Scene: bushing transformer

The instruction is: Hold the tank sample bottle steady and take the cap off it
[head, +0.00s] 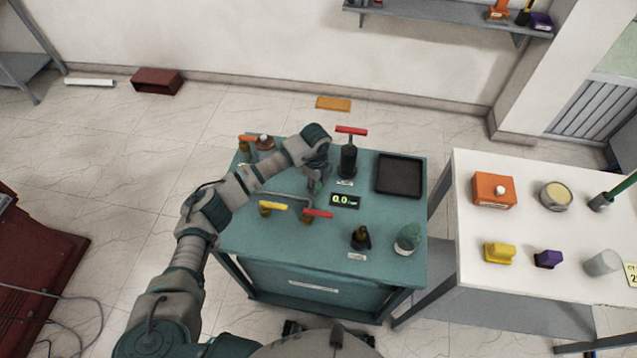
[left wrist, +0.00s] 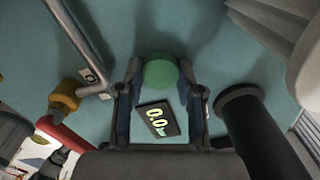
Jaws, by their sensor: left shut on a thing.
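My left gripper (head: 315,182) is above the middle of the teal table. In the left wrist view its fingers (left wrist: 160,76) are shut on a round green thing (left wrist: 160,71). I cannot tell whether this is a cap alone or a cap on a bottle; the head view hides most of it behind the gripper. A dark, narrow-necked bottle-like object (head: 361,239) and a pale green rounded object (head: 408,238) stand at the table's front right. My right gripper is not in view.
On the teal table (head: 265,238) are a 0.0 display (head: 345,200), a black cylinder with a red T-handle (head: 348,160), a black tray (head: 399,190), pipework with a yellow handle (head: 273,206) and a red handle (head: 317,213). A white table (head: 522,230) stands at right.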

